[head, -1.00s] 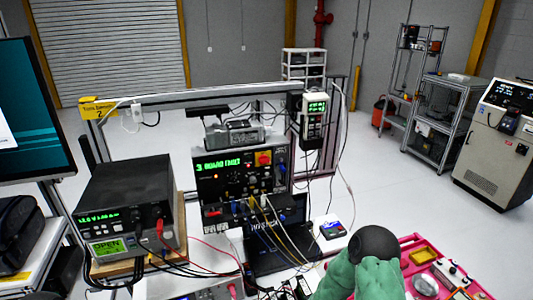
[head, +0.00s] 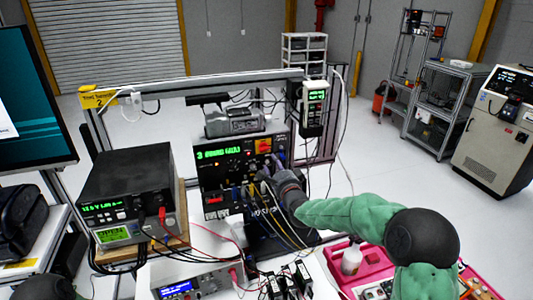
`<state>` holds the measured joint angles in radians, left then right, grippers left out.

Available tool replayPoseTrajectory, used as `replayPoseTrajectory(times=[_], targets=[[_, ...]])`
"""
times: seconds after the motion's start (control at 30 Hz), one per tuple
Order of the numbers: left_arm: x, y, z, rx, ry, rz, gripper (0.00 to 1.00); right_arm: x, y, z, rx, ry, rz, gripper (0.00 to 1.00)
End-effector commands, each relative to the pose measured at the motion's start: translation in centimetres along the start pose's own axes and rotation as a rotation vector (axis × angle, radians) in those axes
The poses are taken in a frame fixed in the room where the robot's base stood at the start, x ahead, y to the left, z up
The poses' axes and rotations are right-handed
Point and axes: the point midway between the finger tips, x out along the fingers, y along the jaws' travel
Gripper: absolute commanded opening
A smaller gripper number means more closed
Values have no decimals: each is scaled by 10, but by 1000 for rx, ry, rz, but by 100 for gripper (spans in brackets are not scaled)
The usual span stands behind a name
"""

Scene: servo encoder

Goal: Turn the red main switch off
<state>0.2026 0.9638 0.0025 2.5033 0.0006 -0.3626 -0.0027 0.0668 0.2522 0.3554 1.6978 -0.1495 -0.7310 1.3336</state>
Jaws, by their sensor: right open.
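The panel has a green lit display and several small lights and knobs. My right gripper (head: 268,174) is open in front of the panel's right part, just below the switch. Its dark fingers hide some of the lower panel and its cable sockets. I cannot tell whether a fingertip touches the panel. The exact position of the switch's handle is too small to read. My left gripper is not in view.
A black power supply (head: 128,187) stands left of the panel. Red, yellow and black cables run across the bench in front. A handheld meter (head: 313,108) hangs from the frame at the right. A pink tray (head: 342,262) lies at the lower right, under my right arm.

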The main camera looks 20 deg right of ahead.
Motion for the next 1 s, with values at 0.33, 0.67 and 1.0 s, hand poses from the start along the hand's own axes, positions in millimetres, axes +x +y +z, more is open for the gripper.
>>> replayPoseTrajectory(times=[0.33,0.67,1.0], targets=[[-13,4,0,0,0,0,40,49,0,1,-2,-1,2,45],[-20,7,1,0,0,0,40,84,0,0,-1,-1,2,45],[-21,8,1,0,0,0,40,92,1,0,-1,0,2,45]])
